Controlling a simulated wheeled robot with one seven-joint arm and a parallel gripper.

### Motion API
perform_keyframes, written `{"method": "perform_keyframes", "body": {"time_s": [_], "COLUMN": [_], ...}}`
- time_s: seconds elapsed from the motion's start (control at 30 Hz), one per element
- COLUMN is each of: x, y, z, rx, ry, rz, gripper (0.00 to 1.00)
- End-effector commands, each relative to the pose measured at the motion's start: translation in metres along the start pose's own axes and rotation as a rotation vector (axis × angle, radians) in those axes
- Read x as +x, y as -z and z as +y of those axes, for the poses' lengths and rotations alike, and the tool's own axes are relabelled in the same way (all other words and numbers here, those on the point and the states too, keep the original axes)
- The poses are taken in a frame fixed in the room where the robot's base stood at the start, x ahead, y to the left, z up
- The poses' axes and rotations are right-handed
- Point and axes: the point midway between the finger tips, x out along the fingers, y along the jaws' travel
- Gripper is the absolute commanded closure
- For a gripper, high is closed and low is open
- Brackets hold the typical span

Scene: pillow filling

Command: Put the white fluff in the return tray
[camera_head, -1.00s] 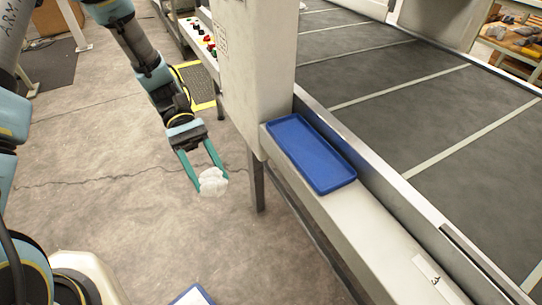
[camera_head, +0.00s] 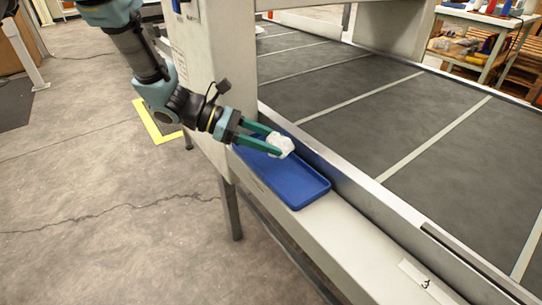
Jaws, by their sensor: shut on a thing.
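The white fluff (camera_head: 281,144) is a small pale clump held between the green fingertips of my gripper (camera_head: 272,146). My gripper is shut on it and reaches in from the left. In the picture the fluff overlaps the far part of the blue tray (camera_head: 291,188), and it appears to be above the tray. The tray is a shallow rectangle with a raised rim and lies on the pale ledge beside the conveyor. The visible part of its floor is empty. My gripper's fingers hide part of its far end.
The grey conveyor belt (camera_head: 350,90) with pale stripes lies right of the tray behind a metal rail. A tall pale machine post (camera_head: 221,50) stands close behind my gripper. Open floor lies left.

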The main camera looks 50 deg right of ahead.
Motion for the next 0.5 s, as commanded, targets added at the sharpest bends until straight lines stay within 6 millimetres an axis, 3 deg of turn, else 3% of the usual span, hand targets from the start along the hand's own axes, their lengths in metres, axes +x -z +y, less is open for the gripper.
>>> {"method": "perform_keyframes", "body": {"time_s": [0.33, 0.5], "x": [0.015, 0.015], "y": [0.035, 0.037], "z": [0.0, 0.0], "rx": [0.0, 0.002], "ry": [0.002, 0.001], "rz": [-0.001, -0.001], "gripper": [0.96, 0.96]}}
